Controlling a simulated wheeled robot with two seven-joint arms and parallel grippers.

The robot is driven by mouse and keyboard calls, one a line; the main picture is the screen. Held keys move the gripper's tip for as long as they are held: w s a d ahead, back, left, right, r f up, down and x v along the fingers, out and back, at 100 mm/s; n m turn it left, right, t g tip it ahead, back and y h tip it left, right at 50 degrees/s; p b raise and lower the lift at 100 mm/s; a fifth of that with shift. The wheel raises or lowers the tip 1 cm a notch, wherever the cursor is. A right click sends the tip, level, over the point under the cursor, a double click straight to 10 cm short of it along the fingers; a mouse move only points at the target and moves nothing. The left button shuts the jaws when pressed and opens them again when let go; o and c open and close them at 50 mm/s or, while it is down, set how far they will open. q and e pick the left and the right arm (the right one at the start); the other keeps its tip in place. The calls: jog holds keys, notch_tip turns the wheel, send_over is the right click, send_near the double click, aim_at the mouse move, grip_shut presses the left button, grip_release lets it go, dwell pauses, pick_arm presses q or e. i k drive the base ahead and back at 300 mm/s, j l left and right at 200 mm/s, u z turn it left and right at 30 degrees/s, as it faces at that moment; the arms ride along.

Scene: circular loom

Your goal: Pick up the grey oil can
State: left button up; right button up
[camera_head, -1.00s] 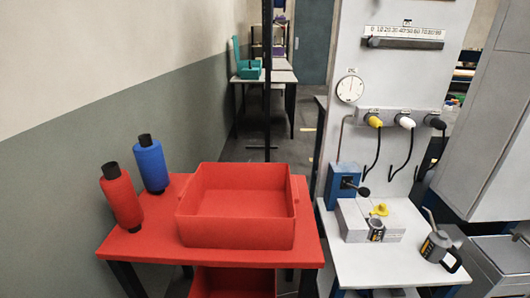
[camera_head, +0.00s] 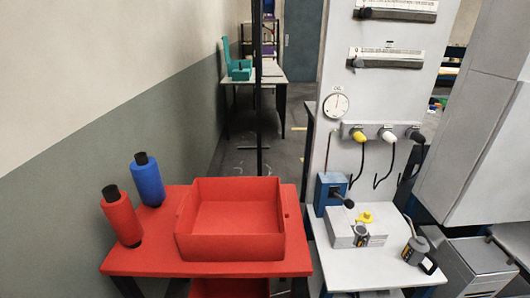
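The grey oil can (camera_head: 415,250) stands upright on the right part of the white table (camera_head: 350,270). It has a thin spout pointing up and to the left, and a dark handle on its right side. Neither of my grippers shows in the head view. Nothing is seen touching the can.
A grey block with a yellow-topped part (camera_head: 365,218) and a blue device with a lever (camera_head: 331,192) stand left of the can. A grey cabinet (camera_head: 480,140) rises at right.

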aim_at(416, 250)
jog(key=z, duration=1.5)
